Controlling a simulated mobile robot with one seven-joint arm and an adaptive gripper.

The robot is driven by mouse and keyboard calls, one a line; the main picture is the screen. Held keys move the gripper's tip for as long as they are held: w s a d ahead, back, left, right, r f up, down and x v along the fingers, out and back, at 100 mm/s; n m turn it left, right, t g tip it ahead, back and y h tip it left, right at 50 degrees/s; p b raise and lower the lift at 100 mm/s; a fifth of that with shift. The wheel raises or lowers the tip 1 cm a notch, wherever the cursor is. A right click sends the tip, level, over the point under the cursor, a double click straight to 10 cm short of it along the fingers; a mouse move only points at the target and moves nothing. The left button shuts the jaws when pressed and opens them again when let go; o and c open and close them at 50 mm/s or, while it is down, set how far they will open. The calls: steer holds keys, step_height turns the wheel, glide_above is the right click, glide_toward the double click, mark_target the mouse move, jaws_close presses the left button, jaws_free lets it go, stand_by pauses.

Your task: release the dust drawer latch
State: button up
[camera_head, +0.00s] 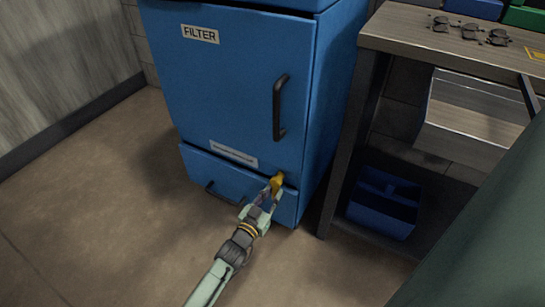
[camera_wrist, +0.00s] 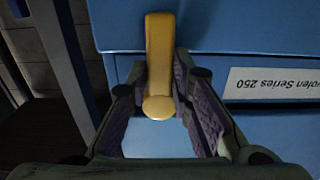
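The dust drawer (camera_head: 233,178) is the low blue front at the bottom of the blue filter cabinet (camera_head: 232,85), and it appears closed. Its yellow latch (camera_head: 277,181) sits near the upper right of the drawer front. In the wrist view the latch (camera_wrist: 160,60) stands upright in the picture, its rounded end toward me. My gripper (camera_head: 272,190) reaches it from the front. Its two purple-padded fingers (camera_wrist: 162,80) lie on both sides of the latch, their tips close against it. The drawer's dark handle (camera_head: 218,192) is to the left.
A workbench (camera_head: 450,38) with small dark parts on top stands to the right of the cabinet. A blue bin (camera_head: 384,202) lies under it. The cabinet door has a black vertical handle (camera_head: 279,107). The floor in front and to the left is clear.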

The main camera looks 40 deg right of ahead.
jaws_close()
stand_by(0.3)
stand_by(0.3)
steer(key=shift+w+a+r+m+p, duration=0.25)
steer(key=shift+w+r+m+p, duration=0.35)
steer(key=shift+m, duration=2.4)
steer(key=shift+w+a+r+m+p, duration=0.2)
steer(key=shift+w+r+m+p, duration=0.4)
steer(key=shift+m, duration=2.4)
steer(key=shift+w+a+r+m+p, duration=0.25)
steer(key=shift+w+r+m+p, duration=0.35)
steer(key=shift+m, duration=2.4)
steer(key=shift+s+r, duration=0.1)
steer(key=shift+s, duration=0.05)
steer(key=o, duration=0.6)
jaws_free()
